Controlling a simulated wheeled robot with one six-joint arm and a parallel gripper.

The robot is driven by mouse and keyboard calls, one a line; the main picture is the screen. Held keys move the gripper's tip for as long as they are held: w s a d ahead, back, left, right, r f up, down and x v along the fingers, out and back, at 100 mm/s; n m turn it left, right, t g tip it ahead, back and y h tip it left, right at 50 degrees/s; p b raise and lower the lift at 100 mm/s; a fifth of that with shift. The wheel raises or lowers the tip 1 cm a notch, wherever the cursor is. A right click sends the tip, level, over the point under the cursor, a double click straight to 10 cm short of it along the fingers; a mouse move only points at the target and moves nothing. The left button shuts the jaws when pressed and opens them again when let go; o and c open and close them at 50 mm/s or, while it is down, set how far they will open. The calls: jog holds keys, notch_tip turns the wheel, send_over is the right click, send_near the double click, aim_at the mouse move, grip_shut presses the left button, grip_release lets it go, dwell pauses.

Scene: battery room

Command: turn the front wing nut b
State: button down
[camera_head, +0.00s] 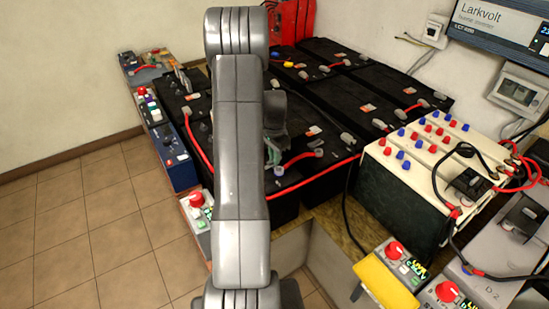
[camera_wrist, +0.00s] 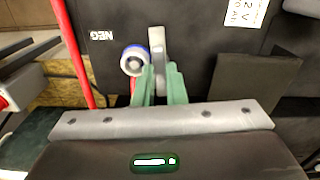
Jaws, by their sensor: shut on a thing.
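In the wrist view, my gripper (camera_wrist: 158,82) has two green fingers closed on an upright grey piece, which I take to be the front wing nut b (camera_wrist: 157,42). A round terminal cap (camera_wrist: 134,60) with a white and blue rim stands just left of the fingers, close beside the grey piece. The black battery top (camera_wrist: 195,35) carries the marking NEG to the left. In the head view, my gripper (camera_head: 271,152) is at the front battery of the black bank, partly hidden by my arm. The wing nut cannot be made out there.
A red cable (camera_wrist: 72,50) runs along the left in the wrist view. In the head view, more black batteries (camera_head: 355,95) with red links stand behind. A cream-topped battery (camera_head: 410,175) and control boxes (camera_head: 390,275) are at right. Tiled floor (camera_head: 90,230) is clear at left.

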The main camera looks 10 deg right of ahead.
jog(key=shift+w+m, duration=0.1)
jog(key=shift+m, duration=0.4)
jog(key=shift+r, duration=0.1)
jog(key=c, duration=1.5)
grip_release()
notch_tip(320, 180, up, 14)
jog(key=shift+f, duration=0.15)
jog(key=shift+f, duration=0.1)
